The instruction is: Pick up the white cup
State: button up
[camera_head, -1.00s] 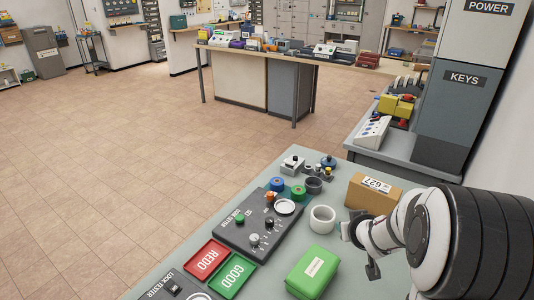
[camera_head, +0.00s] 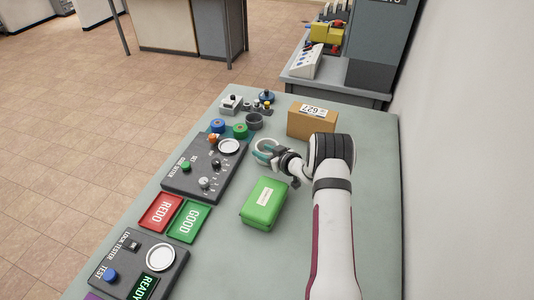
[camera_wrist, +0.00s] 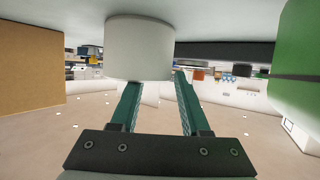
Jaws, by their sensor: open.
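The white cup (camera_head: 256,151) stands on the grey-green table, beside the round dial of the black tester panel. It also shows large in the wrist view (camera_wrist: 140,48), which pictures it upside down. My gripper (camera_head: 268,148) is at the cup, reaching in from the right. In the wrist view, my gripper's teal fingers (camera_wrist: 155,82) are spread apart, with their tips at the cup's rim edge. The right finger's tip shows beside the cup, and the left one's end is hidden by it. I cannot tell whether either finger touches the cup.
A green box (camera_head: 263,204) lies close in front of my gripper. A cardboard box (camera_head: 312,122) stands behind it. The tester panel (camera_head: 205,168), red tray (camera_head: 160,212) and green tray (camera_head: 189,222) are to the left. The table's right side is clear.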

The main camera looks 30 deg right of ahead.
jog(key=shift+x, duration=1.05)
grip_shut()
jog(key=shift+r, duration=0.1)
